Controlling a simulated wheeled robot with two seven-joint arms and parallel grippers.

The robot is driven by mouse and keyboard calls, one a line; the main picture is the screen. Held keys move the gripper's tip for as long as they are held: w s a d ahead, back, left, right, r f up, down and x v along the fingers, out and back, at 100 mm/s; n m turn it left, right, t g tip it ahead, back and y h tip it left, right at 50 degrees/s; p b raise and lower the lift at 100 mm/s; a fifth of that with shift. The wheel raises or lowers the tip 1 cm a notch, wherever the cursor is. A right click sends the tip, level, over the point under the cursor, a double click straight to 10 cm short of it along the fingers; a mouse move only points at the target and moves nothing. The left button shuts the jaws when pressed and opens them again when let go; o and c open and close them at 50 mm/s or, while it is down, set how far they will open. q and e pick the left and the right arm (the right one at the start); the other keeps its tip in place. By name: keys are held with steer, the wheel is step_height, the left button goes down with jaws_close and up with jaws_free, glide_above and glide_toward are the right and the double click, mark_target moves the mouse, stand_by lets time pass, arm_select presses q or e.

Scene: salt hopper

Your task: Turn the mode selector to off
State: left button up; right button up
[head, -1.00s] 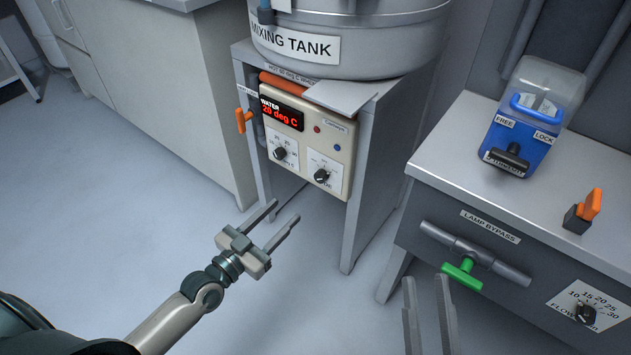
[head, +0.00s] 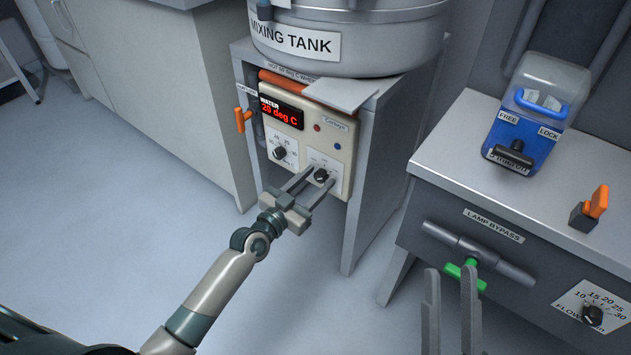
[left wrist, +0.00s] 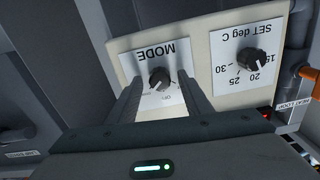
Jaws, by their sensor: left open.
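The mode selector (head: 321,175) is a black knob on a white plate, at the lower right of the cream control panel (head: 341,139) under the mixing tank. In the left wrist view the knob (left wrist: 160,80) shows upside down under the word MODE. My left gripper (head: 318,177) is open, with one finger on each side of the knob. In the left wrist view its fingertips (left wrist: 160,84) flank the knob; I cannot tell whether they touch it. My right gripper (head: 450,275) shows two parallel fingers, apart and empty, in front of the grey cabinet.
The SET deg C knob (head: 280,153) is left of the selector, below the red display (head: 281,112). The mixing tank (head: 350,45) stands above. A green-handled valve (head: 465,275) and a blue unit (head: 525,140) are at the right. The floor in front is clear.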

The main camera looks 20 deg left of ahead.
arm_select(q)
steer(key=c, duration=1.1)
steer(key=shift+o, duration=0.2)
steer(key=shift+n, duration=0.3)
arm_select(e)
steer(key=shift+a, duration=0.1)
arm_select(q)
steer(key=shift+n+p, duration=0.55)
steer(key=shift+n, duration=0.25)
steer(key=n+p, duration=0.1)
steer(key=n, duration=0.3)
steer(key=shift+w, duration=0.1)
steer(key=shift+a+n+p, duration=0.1)
steer(key=shift+n+p, duration=0.4)
steer(key=shift+n, duration=1.3)
arm_select(e)
step_height(320, 180, down, 9)
steer(key=w+a+g+h, duration=0.1)
steer(key=w+g, duration=0.2)
steer(key=g, duration=0.2)
steer(key=shift+r+g+h, duration=0.2)
steer(key=shift+g+h, duration=0.1)
steer(key=shift+g, duration=0.1)
steer(key=shift+a, duration=0.1)
